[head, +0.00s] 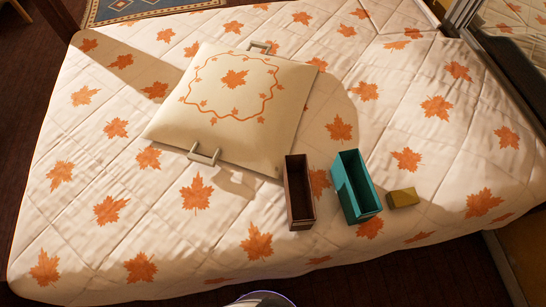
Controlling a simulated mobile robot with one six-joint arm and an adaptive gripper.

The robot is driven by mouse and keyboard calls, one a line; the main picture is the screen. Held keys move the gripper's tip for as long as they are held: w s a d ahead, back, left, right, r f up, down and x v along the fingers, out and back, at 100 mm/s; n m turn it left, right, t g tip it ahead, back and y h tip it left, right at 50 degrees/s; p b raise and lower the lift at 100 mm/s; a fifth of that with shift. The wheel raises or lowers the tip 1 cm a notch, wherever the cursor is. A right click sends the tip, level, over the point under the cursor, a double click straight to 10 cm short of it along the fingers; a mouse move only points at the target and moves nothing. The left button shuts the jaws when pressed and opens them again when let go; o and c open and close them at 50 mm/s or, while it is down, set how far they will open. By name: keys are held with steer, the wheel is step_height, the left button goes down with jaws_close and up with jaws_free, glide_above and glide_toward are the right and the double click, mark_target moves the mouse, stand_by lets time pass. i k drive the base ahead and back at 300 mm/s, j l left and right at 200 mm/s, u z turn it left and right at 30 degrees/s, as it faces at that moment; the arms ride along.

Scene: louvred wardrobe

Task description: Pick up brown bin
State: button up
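The brown bin (301,225) is a narrow, open-topped rectangular box in the head view, right of centre toward the near side. It stands on the white quilted bed (225,268) with its opening upward. Its inside is dark and I see nothing in it. Its far end is close to the near right corner of a cushion; I cannot tell whether they touch.
A teal open bin (369,212) stands just right of the brown bin, with a narrow gap between. A small mustard box (403,198) lies further right. The large cream cushion (235,105) has grey handles. The bed left of the brown bin is clear.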

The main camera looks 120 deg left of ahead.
mark_target(301, 214)
steer(key=k+u, duration=0.15)
steer(key=u, duration=3.05)
steer(key=j+z, duration=0.15)
